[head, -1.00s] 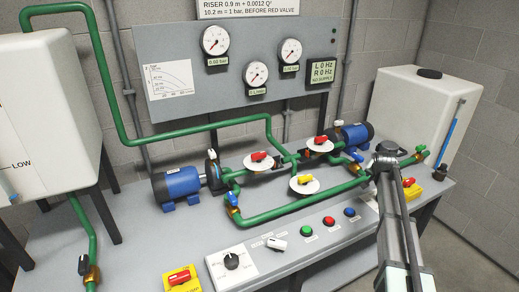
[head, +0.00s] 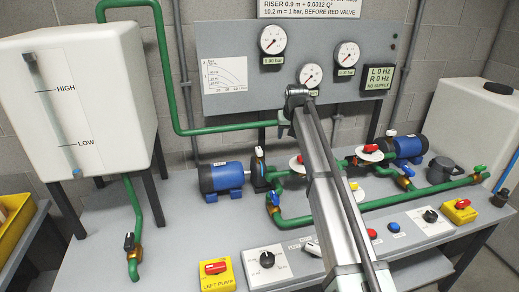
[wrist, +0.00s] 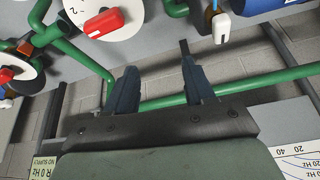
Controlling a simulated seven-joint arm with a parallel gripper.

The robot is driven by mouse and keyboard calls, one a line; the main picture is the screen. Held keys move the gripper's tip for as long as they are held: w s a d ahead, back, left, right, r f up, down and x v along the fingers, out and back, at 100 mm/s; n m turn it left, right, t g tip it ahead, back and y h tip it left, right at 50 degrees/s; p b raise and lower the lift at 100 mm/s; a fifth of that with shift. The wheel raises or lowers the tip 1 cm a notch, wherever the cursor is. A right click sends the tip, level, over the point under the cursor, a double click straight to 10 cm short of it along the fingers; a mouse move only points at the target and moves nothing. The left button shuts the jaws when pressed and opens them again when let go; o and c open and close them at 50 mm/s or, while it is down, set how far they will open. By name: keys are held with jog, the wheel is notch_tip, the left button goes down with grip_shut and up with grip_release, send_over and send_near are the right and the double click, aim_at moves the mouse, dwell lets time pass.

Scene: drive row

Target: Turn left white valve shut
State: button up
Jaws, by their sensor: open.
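A small white valve handle (wrist: 221,28) on a brass body hangs at the upper right of the wrist view, beside a blue pump. In the head view my arm hides the gripper and part of the piping.
A red handle on a white dial (wrist: 102,22) is near the left finger. A green pipe (wrist: 250,85) crosses behind the fingers. The gauge panel (head: 230,102) stands behind the bench. A yellow left-pump switch box (head: 217,275) and a white tank (head: 80,100) are left. The bench front-left is mostly clear.

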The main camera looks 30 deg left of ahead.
notch_tip(320, 180, up, 3)
jog(key=n, duration=0.2)
send_over(259, 149)
jog(key=s+d, duration=0.4)
jog(key=shift+g, duration=0.4)
jog(key=x, duration=1.3)
jog(key=shift+w+a+f, duration=0.1)
jog(key=shift+a, duration=0.05)
grip_shut()
